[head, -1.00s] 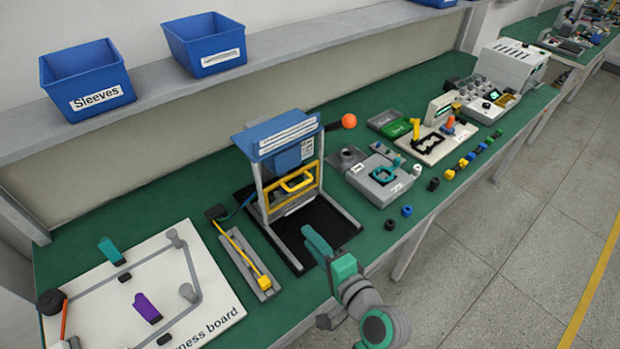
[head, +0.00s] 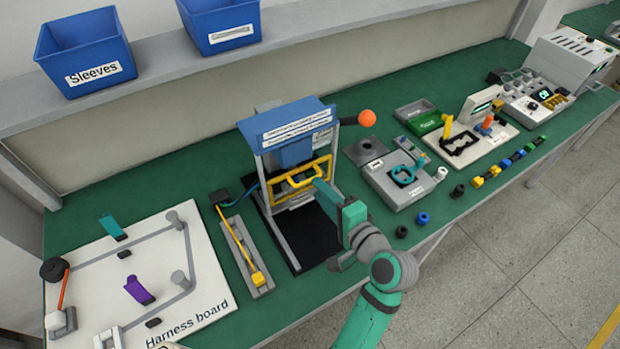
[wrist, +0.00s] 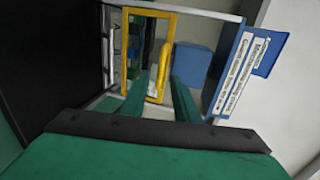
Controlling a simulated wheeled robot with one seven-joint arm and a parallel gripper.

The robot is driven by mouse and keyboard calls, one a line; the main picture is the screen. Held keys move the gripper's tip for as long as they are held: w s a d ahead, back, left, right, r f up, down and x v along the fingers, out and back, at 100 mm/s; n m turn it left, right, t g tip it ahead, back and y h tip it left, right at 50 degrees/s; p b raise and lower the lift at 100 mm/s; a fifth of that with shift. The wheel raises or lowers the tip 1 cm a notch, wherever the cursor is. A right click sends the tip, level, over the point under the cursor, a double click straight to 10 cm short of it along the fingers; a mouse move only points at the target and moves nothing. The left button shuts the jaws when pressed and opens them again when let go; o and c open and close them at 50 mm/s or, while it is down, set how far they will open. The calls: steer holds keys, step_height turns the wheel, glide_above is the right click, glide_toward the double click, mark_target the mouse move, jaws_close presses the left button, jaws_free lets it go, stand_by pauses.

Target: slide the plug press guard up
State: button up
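The plug press (head: 287,118) is a blue-topped grey frame standing on a black base. Its guard (head: 268,195) is a yellow frame across the front, with a yellow handle bar (head: 300,182). The guard sits below the blue press head. My gripper (head: 318,184) is at the front right of the guard, with its fingertips by the handle. In the wrist view the two green fingers are apart, and the guard's handle (wrist: 163,60) shows between or just beyond their tips. Whether they touch it I cannot tell.
A black lever with an orange ball (head: 366,118) sticks out at the press's right. A grey fixture (head: 402,181) stands to the right. A channel with a yellow cable (head: 243,247) and the harness board (head: 205,290) lie to the left. Blue bins sit on the shelf above.

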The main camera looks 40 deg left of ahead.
steer(key=x, duration=0.6)
jaws_close()
